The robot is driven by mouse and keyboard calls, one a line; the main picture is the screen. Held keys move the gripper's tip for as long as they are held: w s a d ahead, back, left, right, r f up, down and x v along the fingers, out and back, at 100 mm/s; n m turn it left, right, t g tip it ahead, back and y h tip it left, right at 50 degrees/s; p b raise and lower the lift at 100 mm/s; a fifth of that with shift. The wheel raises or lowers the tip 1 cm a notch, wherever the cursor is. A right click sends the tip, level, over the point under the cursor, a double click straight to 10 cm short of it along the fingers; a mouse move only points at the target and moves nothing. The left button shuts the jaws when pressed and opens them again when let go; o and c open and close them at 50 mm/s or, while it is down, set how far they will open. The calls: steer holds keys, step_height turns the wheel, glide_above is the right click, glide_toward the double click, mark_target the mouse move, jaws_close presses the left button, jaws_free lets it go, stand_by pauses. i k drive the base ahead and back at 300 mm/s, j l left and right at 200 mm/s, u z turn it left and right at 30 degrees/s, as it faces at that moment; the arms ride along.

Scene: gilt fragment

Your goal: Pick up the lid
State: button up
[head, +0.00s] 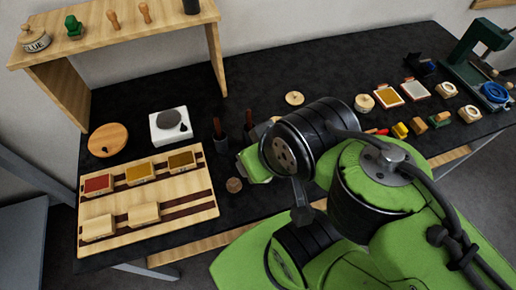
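A small round pale wooden disc with a knob (294,98), which looks like a lid, lies flat on the dark bench top behind my arm. A round pale wooden pot (364,103) stands to its right. My wrist is in front of the disc, nearer the camera. A dark part (302,205) below the wrist may belong to my gripper. Its fingertips are hidden or cannot be made out, and I see nothing held.
A wooden rack (148,220) with coloured blocks is at the left. A white scale-like box (170,125) and a round wooden board (108,140) stand behind it. Dark upright tools (219,135) are left of my wrist. A green press (480,60) and small blocks crowd the right.

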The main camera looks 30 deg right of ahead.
mark_target(295, 98)
steer(key=z, duration=1.4)
